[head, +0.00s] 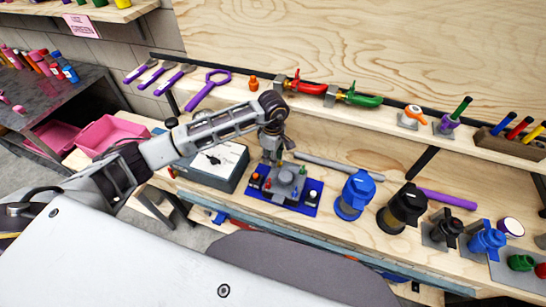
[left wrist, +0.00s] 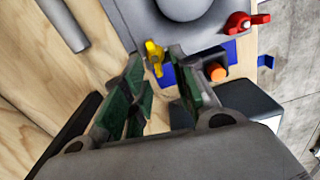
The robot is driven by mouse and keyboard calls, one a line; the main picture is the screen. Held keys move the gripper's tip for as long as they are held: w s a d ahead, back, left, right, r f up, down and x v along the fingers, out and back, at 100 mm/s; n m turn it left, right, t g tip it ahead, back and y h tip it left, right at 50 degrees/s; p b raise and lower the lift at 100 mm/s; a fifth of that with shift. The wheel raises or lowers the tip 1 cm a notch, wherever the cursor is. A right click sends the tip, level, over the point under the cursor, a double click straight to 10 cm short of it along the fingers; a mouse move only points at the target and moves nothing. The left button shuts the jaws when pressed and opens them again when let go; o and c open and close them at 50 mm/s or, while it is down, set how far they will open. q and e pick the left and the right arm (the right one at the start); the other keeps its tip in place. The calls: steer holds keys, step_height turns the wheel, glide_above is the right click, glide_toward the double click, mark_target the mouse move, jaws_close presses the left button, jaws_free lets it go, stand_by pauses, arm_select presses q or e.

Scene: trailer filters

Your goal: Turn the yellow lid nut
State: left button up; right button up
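The yellow lid nut (left wrist: 154,56), a small winged knob, sits at the edge of a grey housing (left wrist: 190,32) in the left wrist view. My left gripper (left wrist: 164,80) has its green-padded fingers apart, with the nut showing just beyond and between the fingertips. Contact with the nut cannot be told. In the head view my left gripper (head: 272,150) points down over the grey housing (head: 286,181), which stands on a blue mat (head: 304,207). The nut is too small to make out clearly there. My right gripper is not in view.
A red winged knob (left wrist: 244,23) and an orange-topped part (left wrist: 217,73) are near the housing. A grey box with a dial (head: 218,160) stands left of the mat. A blue filter (head: 354,195) and a black filter (head: 402,208) stand right. A grey rod (head: 335,166) lies behind.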

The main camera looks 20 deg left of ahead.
arm_select(q)
steer(key=shift+f, duration=0.45)
jaws_close()
